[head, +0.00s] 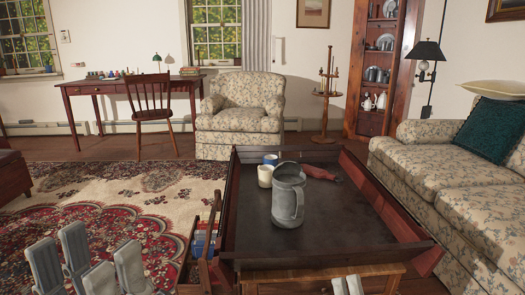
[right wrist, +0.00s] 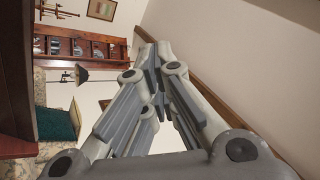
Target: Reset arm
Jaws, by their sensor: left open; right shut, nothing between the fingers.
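My left gripper (head: 88,264) shows at the lower left of the head view. Its grey fingers point up and are spread apart, with nothing between them, in front of the patterned rug. My right gripper (head: 347,286) shows only as two grey tips at the bottom edge, right of centre, in front of the table. In the right wrist view its fingers (right wrist: 153,62) come together at the tips with nothing held. That view is turned on its side and shows wall and shelves beyond the fingers.
A dark tray-topped table (head: 245,225) stands ahead, bearing a grey metal pitcher (head: 288,198), a cream mug (head: 265,176), a blue mug (head: 271,160) and a red item (head: 320,173). A floral sofa (head: 445,185) stands on the right. The rug (head: 120,205) on the left is open floor.

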